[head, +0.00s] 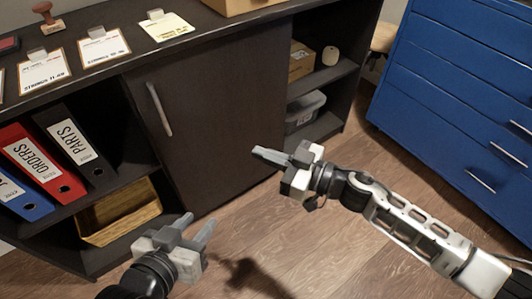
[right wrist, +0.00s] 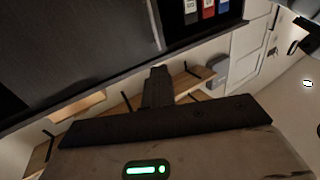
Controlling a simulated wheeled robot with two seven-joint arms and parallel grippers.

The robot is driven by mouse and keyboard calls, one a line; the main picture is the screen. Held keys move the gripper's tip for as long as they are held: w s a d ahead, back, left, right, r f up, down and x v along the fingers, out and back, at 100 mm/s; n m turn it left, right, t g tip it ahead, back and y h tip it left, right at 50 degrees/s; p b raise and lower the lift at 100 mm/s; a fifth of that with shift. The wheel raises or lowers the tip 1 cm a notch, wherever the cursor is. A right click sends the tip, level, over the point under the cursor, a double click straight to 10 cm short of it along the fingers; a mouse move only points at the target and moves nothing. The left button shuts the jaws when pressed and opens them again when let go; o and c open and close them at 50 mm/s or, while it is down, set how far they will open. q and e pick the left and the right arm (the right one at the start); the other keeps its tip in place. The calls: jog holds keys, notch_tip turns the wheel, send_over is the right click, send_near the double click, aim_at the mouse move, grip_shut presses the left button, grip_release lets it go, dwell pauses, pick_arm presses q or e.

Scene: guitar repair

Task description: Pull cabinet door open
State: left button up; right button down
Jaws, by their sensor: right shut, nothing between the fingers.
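The dark cabinet door (head: 220,120) appears closed in the middle of the cabinet in the head view. Its slim grey vertical handle (head: 159,109) is near the door's left edge. In the right wrist view the door (right wrist: 70,50) fills the upper left, with the handle (right wrist: 155,25) near its right edge. My right gripper (head: 257,153) is shut and empty, in front of the door's lower right part and apart from the handle. Its shut fingers (right wrist: 157,85) also show in the right wrist view. My left gripper (head: 197,222) is open and empty, low in front of the cabinet, below the handle.
Left of the door, open shelves hold several binders (head: 45,160) and a wooden basket (head: 120,212). Right shelves hold a cardboard box (head: 301,60) and a grey bin (head: 304,110). A blue drawer cabinet (head: 455,70) stands at right. Wooden floor (head: 300,250) is clear before the door.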

jog(key=c, duration=2.2)
grip_release()
jog(key=c, duration=1.6)
grip_release()
jog(key=v, duration=1.6)
jog(key=shift+s, duration=0.1)
